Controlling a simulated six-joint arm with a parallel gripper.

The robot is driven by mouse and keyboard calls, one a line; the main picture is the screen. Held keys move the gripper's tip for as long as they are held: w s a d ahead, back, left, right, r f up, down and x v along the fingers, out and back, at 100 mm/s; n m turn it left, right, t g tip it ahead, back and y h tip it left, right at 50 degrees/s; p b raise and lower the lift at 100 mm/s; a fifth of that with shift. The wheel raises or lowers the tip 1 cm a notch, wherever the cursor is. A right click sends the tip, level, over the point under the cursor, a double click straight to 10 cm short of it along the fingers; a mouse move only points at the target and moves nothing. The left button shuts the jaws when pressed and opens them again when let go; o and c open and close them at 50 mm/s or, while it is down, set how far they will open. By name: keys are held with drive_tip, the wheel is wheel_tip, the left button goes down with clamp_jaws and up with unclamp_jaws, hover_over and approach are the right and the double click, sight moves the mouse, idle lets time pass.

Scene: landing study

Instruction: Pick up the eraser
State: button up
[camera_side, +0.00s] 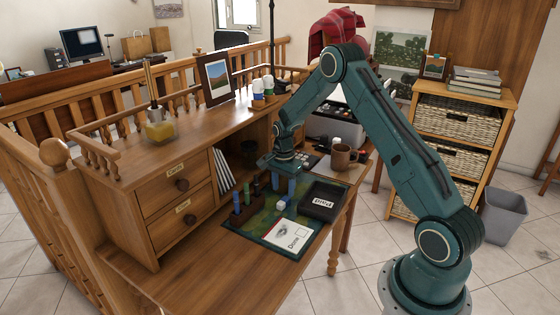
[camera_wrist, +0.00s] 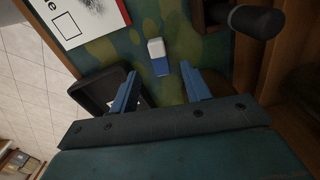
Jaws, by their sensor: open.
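The eraser is a small block, white at one end and blue at the other. It lies on the green patterned mat (camera_side: 265,245) in the side view (camera_side: 281,205), and near the middle of the wrist view (camera_wrist: 158,57). My gripper (camera_side: 283,190) points down over the mat with its two blue fingers apart. In the wrist view the gripper (camera_wrist: 157,70) has its fingertips left and right of the eraser's blue end in the picture, with gaps on both sides. Nothing is between the fingers in contact. How high the tips are above the mat is hard to tell.
A black tray (camera_side: 322,208) lies right of the eraser, also in the wrist view (camera_wrist: 95,92). A white card (camera_side: 288,236) lies in front. A holder with blue and dark upright pieces (camera_side: 238,205) stands left. The front desk top (camera_side: 205,280) is clear.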

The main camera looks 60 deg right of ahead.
sight(284, 200)
drive_tip(key=shift+s+f, duration=0.1)
drive_tip(key=shift+f, duration=2.5)
clamp_jaws()
drive_tip(key=shift+r, duration=0.2)
wheel_tip(284, 200, up, 20)
drive_tip(key=shift+f, duration=0.15)
